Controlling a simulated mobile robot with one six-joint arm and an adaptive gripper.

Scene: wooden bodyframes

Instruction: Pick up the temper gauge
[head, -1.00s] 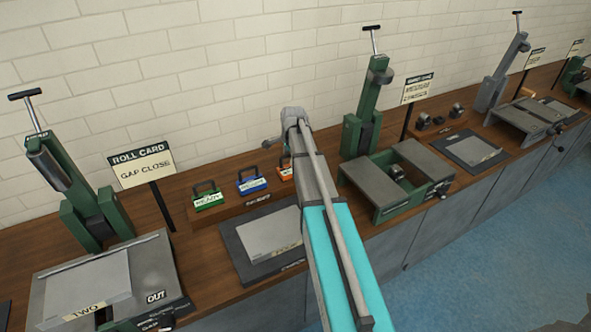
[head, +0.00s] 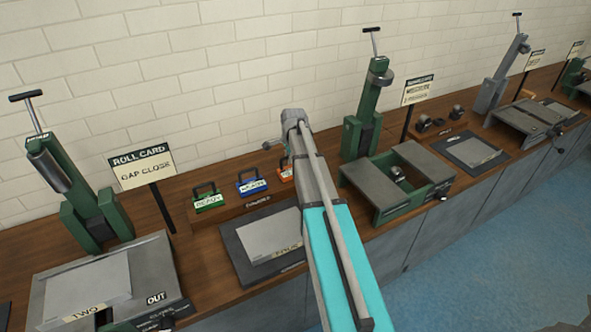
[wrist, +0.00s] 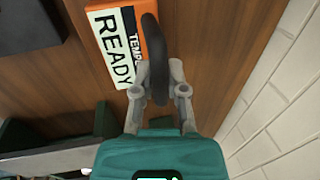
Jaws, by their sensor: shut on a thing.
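The temper gauge (wrist: 118,42) is an orange block with a white label reading "TEMP..." and "READY" and a dark looped handle (wrist: 153,50). In the wrist view my gripper (wrist: 158,68) is shut on this handle, one finger on each side. In the head view the orange gauge (head: 284,173) is partly covered by my arm, at the right end of a row on the wooden stand. I cannot tell whether it touches the stand. My gripper's fingers are hidden in the head view.
A green gauge (head: 208,201) and a blue gauge (head: 252,186) stand to the left on the wooden stand (head: 232,219). A dark pad with a grey plate (head: 268,235) lies in front. Green rolling machines stand left (head: 88,210) and right (head: 360,135). A brick wall (head: 220,70) is behind.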

